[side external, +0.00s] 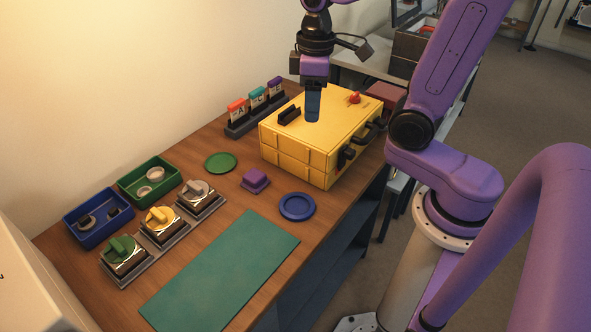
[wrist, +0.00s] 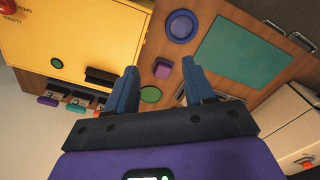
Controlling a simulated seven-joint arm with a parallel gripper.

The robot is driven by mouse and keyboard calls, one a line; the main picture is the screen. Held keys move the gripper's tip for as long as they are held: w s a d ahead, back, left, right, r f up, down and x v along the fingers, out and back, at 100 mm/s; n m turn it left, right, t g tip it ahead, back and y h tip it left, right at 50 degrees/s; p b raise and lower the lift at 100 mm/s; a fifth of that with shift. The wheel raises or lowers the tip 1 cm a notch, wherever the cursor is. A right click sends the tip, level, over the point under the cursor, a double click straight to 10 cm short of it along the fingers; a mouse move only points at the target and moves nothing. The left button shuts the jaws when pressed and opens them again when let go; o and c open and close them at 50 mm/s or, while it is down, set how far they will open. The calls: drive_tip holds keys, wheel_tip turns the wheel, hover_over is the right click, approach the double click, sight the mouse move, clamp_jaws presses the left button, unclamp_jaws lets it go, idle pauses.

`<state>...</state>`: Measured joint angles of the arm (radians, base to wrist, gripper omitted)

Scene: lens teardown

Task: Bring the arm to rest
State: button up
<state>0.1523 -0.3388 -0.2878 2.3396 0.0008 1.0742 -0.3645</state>
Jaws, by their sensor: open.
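My gripper (side external: 313,106) is in front of and above the yellow case (side external: 292,150) in the side view, its blue fingers pointing down. In the wrist view my gripper (wrist: 158,88) has its two fingers spread apart with nothing between them. The yellow case (wrist: 85,38) is closed and fills the upper left there. In the side view the fingers overlap the case's top; I cannot tell the exact height above it.
A purple block (side external: 255,181), green disc (side external: 221,162) and blue dish (side external: 297,206) lie on the wooden table. A green mat (side external: 222,268), blue bin (side external: 76,236), green bin (side external: 126,190) and several fixtures with knobs stand left. Labelled cards (side external: 257,97) stand behind.

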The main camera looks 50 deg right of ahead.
drive_tip(key=s+a+f+n, duration=0.1)
drive_tip(key=s+a+n, duration=0.1)
drive_tip(key=s, duration=0.6)
drive_tip(key=s+a+f+n, duration=0.1)
drive_tip(key=s+f+n, duration=0.1)
drive_tip(key=s+n, duration=0.2)
drive_tip(key=s, duration=0.3)
drive_tip(key=shift+s+a+f, duration=0.3)
drive_tip(key=shift+s+a, duration=0.05)
drive_tip(key=o, duration=0.4)
drive_tip(key=shift+s, duration=0.15)
drive_tip(key=o, duration=0.5)
drive_tip(key=shift+w, duration=0.2)
drive_tip(key=w+d+r+m, duration=0.3)
drive_tip(key=w+d, duration=0.1)
drive_tip(key=w, duration=0.4)
drive_tip(key=w+d+r+m, duration=0.3)
drive_tip(key=d, duration=0.5)
drive_tip(key=w+d+r+m, duration=0.3)
drive_tip(key=d, duration=0.5)
drive_tip(key=s+d+r+m, duration=0.2)
drive_tip(key=d, duration=0.3)
drive_tip(key=s+d+r+m, duration=0.1)
drive_tip(key=s+d+r, duration=0.1)
drive_tip(key=d, duration=0.4)
wheel_tip(320, 180, down, 10)
drive_tip(key=shift+a+f, duration=0.1)
drive_tip(key=shift+f, duration=0.1)
drive_tip(key=shift+w+r, duration=0.1)
